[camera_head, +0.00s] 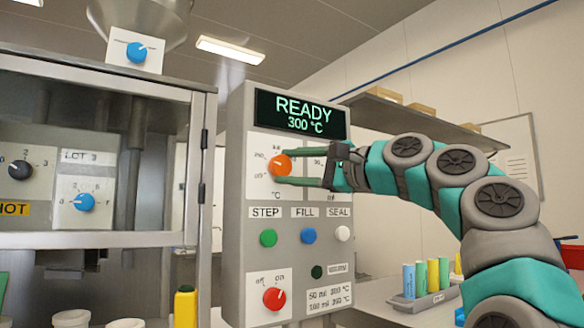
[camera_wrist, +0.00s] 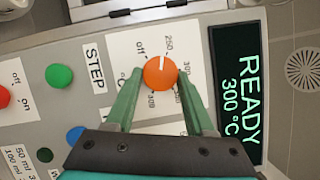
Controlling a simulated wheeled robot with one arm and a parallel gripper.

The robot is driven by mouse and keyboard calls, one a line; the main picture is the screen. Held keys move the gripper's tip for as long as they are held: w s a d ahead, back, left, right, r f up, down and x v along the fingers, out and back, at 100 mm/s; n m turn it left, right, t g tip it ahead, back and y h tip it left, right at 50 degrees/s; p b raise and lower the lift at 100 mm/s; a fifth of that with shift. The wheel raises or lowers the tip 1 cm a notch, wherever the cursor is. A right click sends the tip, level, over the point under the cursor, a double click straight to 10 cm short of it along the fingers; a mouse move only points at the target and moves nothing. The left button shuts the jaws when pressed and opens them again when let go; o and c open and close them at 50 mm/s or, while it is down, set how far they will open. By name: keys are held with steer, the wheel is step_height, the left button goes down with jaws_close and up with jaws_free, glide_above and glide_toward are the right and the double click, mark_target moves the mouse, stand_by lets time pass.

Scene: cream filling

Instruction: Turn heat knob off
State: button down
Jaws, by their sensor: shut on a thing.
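The heat knob is an orange round dial (camera_head: 280,165) on the upper part of the grey control panel (camera_head: 234,200), with a temperature scale around it. My gripper (camera_head: 285,167) reaches in from the right with its green fingers shut on the knob, one above and one below. In the wrist view the knob (camera_wrist: 160,76) sits between the two fingertips (camera_wrist: 160,82). Its white mark points to the picture's top, between the "off" and "250" labels and nearer 250. The display (camera_head: 299,115) reads READY, 300 °C.
Below are green (camera_head: 268,238), blue (camera_head: 308,236) and white (camera_head: 342,233) buttons and a red on/off knob (camera_head: 274,298). A metal-framed cabinet (camera_head: 205,170) stands close on the left. A tray (camera_head: 428,300) of coloured tubes lies at the right, below my arm.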

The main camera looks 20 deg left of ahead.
steer(key=shift+f, duration=0.1)
stand_by(0.3)
steer(key=shift+c, duration=1.3)
jaws_free()
steer(key=b+v, duration=0.1)
steer(key=v, duration=0.6)
steer(key=shift+d, duration=0.35)
steer(key=shift+s, duration=0.1)
